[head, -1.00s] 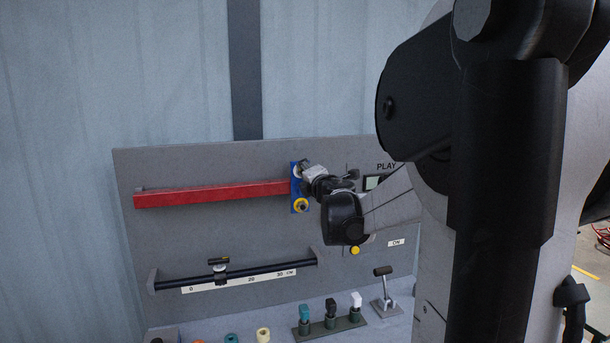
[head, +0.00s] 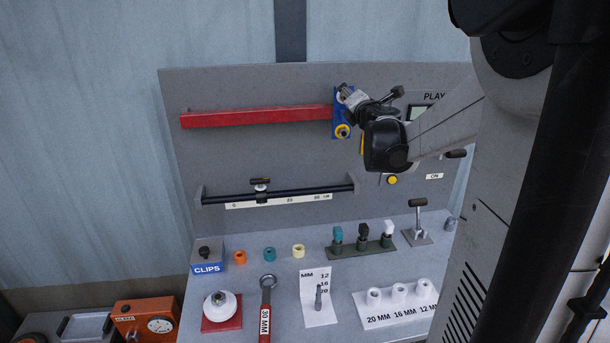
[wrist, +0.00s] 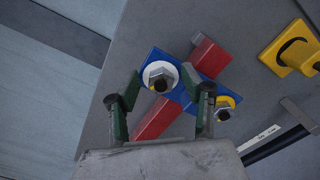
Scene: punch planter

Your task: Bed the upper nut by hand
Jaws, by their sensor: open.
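The upper nut (wrist: 163,82) is a grey hex nut with a dark centre on a white washer. It sits at the upper end of a blue plate (wrist: 185,92), which is fixed across the red bar (head: 255,117). The lower nut (wrist: 223,113) sits on a yellow washer, which also shows in the head view (head: 343,131). My gripper (wrist: 163,90) is open, its two green-padded fingers on either side of the upper nut in the wrist picture. I cannot tell whether they touch it. In the head view my gripper (head: 350,97) partly hides the upper nut.
Below the bar is a black rail (head: 290,191) with a scale. A yellow button (head: 392,180) is right of it. The bench holds a wrench (head: 267,300), coloured rings (head: 298,251), a lever (head: 418,218) and labelled white sleeves (head: 398,290).

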